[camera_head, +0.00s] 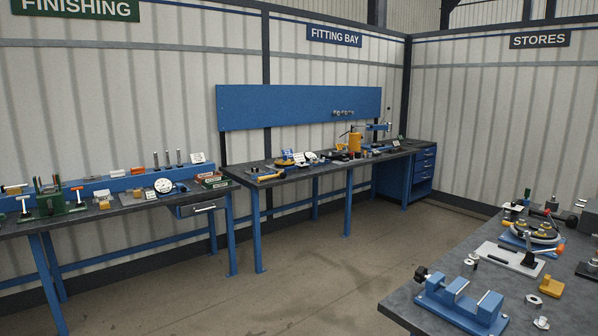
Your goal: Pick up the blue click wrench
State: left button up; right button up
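I cannot make out a blue click wrench for certain in the head view. Small blue parts lie among the mixed tools (290,160) on the fitting bay bench (330,170), too small to tell apart. A yellow-handled tool (268,176) lies near that bench's left front edge. Neither of my grippers is in view.
A finishing bench (125,208) with several tools and a drawer stands at the left. A near bench (455,268) at the right carries a blue vise (463,300) and loose fittings. A blue drawer cabinet (422,178) stands at the back. The floor (300,285) between is clear.

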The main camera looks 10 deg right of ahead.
aim_at(305, 166)
jog(key=i+l, duration=0.1)
jog(key=i, duration=0.5)
jog(key=i+l+u, duration=0.15)
jog(key=i, duration=0.4)
jog(key=i+j, duration=0.15)
jog(key=i, duration=0.45)
jog(key=i+j, duration=0.1)
jog(key=i, duration=0.5)
jog(key=i+j, duration=0.15)
jog(key=i, duration=0.45)
jog(key=i+l+z, duration=0.2)
jog(key=i+z, duration=0.25)
jog(key=i, duration=0.55)
jog(key=i+j+z, duration=0.15)
jog(key=i+z, duration=0.3)
jog(key=i, duration=0.55)
jog(key=i+l+u, duration=0.25)
jog(key=i, duration=0.25)
jog(key=i+l+u, duration=0.1)
jog(key=i+u, duration=0.2)
jog(key=i, duration=0.15)
jog(key=i+l+u, duration=0.25)
jog(key=i+l, duration=0.1)
jog(key=i, duration=0.1)
